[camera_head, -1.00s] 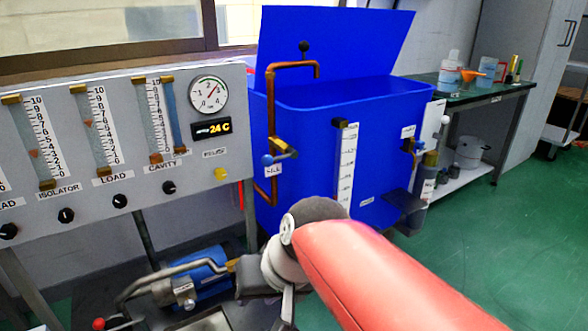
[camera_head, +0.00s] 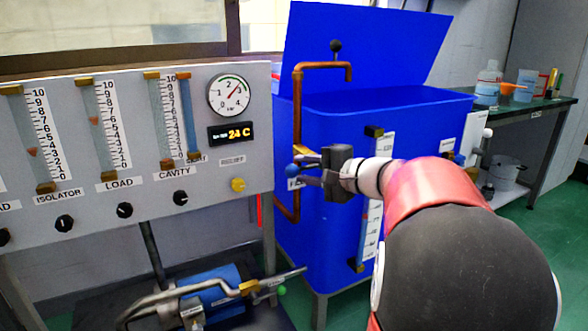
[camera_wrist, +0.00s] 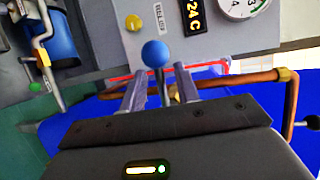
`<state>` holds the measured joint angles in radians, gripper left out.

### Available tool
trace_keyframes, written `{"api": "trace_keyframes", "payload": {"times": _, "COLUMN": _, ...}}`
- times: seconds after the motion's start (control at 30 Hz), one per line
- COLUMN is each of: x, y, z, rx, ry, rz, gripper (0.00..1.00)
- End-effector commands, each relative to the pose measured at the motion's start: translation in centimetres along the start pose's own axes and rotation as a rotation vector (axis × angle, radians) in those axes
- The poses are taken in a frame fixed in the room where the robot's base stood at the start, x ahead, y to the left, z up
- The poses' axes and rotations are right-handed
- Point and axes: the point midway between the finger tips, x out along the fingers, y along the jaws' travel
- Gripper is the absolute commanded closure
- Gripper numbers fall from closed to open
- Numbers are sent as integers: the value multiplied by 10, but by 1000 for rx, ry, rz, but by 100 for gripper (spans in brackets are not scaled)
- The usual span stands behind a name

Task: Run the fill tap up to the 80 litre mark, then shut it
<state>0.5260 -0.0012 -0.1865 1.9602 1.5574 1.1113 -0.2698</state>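The fill tap is a lever with a blue ball knob (camera_head: 292,170) on the copper pipe (camera_head: 298,115) at the front of the blue tank (camera_head: 420,110). In the wrist view the blue knob (camera_wrist: 155,54) shows between the fingertips. My gripper (camera_head: 303,174) is open, with one finger on each side of the lever; I cannot tell whether they touch it. The tank's upright level scale (camera_head: 384,146) is partly hidden behind my arm, and its marks and level are too small to read.
A grey panel (camera_head: 150,215) with flow tubes, knobs, a dial (camera_head: 231,95) and a 24 C display (camera_head: 233,134) stands left of the tap. A blue pump (camera_head: 210,290) sits below. A green-topped bench (camera_head: 530,108) with bottles is at the right.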

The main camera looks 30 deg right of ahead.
Motion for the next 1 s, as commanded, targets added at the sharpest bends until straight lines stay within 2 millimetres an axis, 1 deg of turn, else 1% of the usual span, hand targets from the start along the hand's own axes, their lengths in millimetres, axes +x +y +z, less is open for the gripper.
{"api": "trace_keyframes", "payload": {"times": 0.03, "x": 9, "y": 0, "z": 1, "rx": 0, "ry": -3, "rz": 1, "gripper": 68}}
{"api": "trace_keyframes", "payload": {"times": 0.1, "x": 18, "y": 0, "z": 1, "rx": 0, "ry": -3, "rz": 1, "gripper": 68}}
{"api": "trace_keyframes", "payload": {"times": 0.2, "x": 27, "y": 0, "z": 0, "rx": 1, "ry": -1, "rz": 1, "gripper": 68}}
{"api": "trace_keyframes", "payload": {"times": 0.33, "x": 32, "y": 0, "z": 1, "rx": -1, "ry": -1, "rz": 1, "gripper": 68}}
{"api": "trace_keyframes", "payload": {"times": 0.53, "x": 32, "y": 0, "z": 1, "rx": -1, "ry": -1, "rz": 1, "gripper": 68}}
{"api": "trace_keyframes", "payload": {"times": 0.57, "x": 32, "y": 0, "z": 1, "rx": -1, "ry": -1, "rz": 1, "gripper": 70}}
{"api": "trace_keyframes", "payload": {"times": 0.7, "x": 32, "y": 0, "z": 1, "rx": -1, "ry": -1, "rz": 1, "gripper": 88}}
{"api": "trace_keyframes", "payload": {"times": 0.8, "x": 32, "y": 0, "z": 1, "rx": -1, "ry": -1, "rz": 2, "gripper": 100}}
{"api": "trace_keyframes", "payload": {"times": 1.0, "x": 32, "y": 1, "z": 2, "rx": -1, "ry": -4, "rz": 2, "gripper": 100}}
